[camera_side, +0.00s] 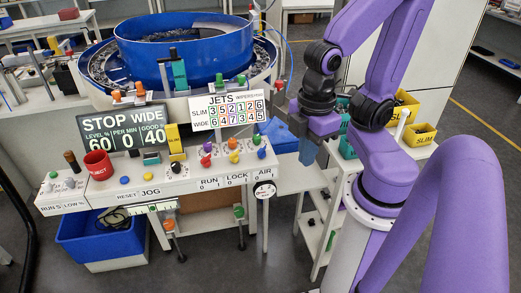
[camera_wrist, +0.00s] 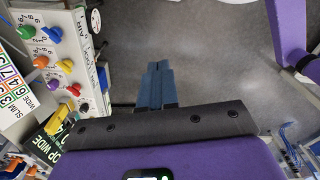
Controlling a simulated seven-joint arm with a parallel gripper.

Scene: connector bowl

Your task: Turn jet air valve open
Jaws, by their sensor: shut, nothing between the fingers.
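The white control panel (camera_side: 150,185) carries an AIR label and a round gauge (camera_side: 264,189) at its right end. Several coloured knobs sit near that end, including a green knob (camera_side: 256,140), a blue knob (camera_side: 261,154) and a purple knob (camera_side: 207,147). I cannot tell which part is the jet air valve. In the wrist view, the blue knob (camera_wrist: 55,35) and green knob (camera_wrist: 41,62) show at upper left. My gripper (camera_side: 306,158) hangs to the right of the panel, apart from it. In the wrist view its blue fingers (camera_wrist: 158,68) are together and empty.
A blue bowl feeder (camera_side: 185,45) stands behind the panel. The JETS board (camera_side: 228,110) and STOP WIDE display (camera_side: 124,132) rise above it. Yellow bins (camera_side: 420,133) sit at the right. In the wrist view, grey floor (camera_wrist: 210,60) lies beyond the fingers.

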